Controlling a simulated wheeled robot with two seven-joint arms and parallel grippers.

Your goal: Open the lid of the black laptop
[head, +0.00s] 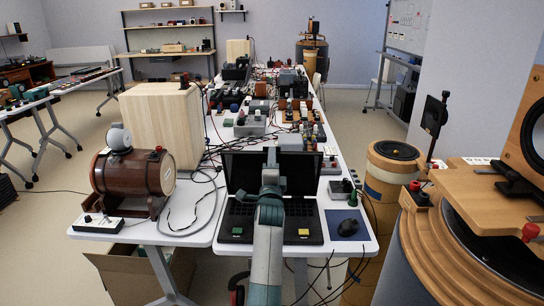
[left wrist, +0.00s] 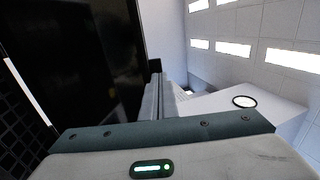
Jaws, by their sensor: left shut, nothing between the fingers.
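The black laptop stands on the near end of the white table. Its lid (head: 242,170) is raised and stands upright, with the dark screen facing me. Its keyboard base (head: 300,215) lies flat, with a small green block and a yellow block on its front. My left gripper (head: 271,157) is in front of the middle of the lid, near its upper part, and hides part of it. In the left wrist view the fingers (left wrist: 158,92) are shut and empty beside the dark screen (left wrist: 95,60). I cannot tell whether they touch it. My right gripper is not in view.
A wooden barrel (head: 135,180) and a pale wooden box (head: 160,120) stand left of the laptop. A mouse (head: 348,226) lies on a blue pad at the right. Cables and many small devices crowd the table behind. A large wooden turntable cabinet (head: 445,245) stands at the right.

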